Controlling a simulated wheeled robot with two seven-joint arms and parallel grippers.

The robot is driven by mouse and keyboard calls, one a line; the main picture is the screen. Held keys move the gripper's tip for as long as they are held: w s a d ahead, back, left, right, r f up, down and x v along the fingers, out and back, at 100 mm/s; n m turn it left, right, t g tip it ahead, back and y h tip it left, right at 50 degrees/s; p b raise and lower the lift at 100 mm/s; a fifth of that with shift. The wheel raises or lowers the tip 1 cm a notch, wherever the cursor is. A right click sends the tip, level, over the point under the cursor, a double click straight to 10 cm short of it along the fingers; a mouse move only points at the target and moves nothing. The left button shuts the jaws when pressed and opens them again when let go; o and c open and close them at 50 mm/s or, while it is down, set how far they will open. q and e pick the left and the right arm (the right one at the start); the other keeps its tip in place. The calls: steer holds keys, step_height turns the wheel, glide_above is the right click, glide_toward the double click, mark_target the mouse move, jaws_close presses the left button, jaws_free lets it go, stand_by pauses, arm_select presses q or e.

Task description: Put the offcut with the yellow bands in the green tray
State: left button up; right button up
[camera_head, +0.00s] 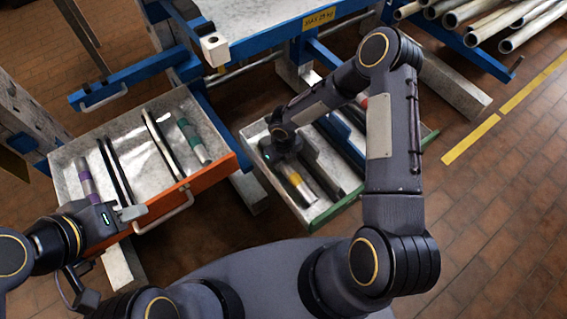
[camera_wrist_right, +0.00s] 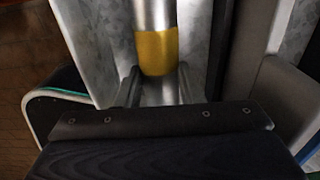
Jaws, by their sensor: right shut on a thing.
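The offcut with the yellow bands (camera_head: 294,178) is a silvery tube inside the green-fronted tray (camera_head: 352,199), in its left part. Its yellow band shows in the right wrist view (camera_wrist_right: 157,50). My right gripper (camera_wrist_right: 157,88) is shut on the offcut, with one finger on each side of it. In the head view my right wrist hides the offcut's far end. Whether the offcut touches the tray floor I cannot tell. My left gripper (camera_head: 132,213) is by the front of the orange-fronted drawer (camera_head: 205,190), and its finger gap is not clear.
The orange-fronted drawer holds a purple-banded offcut (camera_head: 88,183), a green-banded offcut (camera_head: 193,140) and dark dividers. A blue bench (camera_head: 250,40) stands behind. Metal pipes (camera_head: 500,22) lie at the upper right. Brick floor is free at the right.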

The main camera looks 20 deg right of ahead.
steer(key=shift+f, duration=0.35)
steer(key=shift+f, duration=0.25)
steer(key=o, duration=1.1)
steer(key=shift+r, duration=0.1)
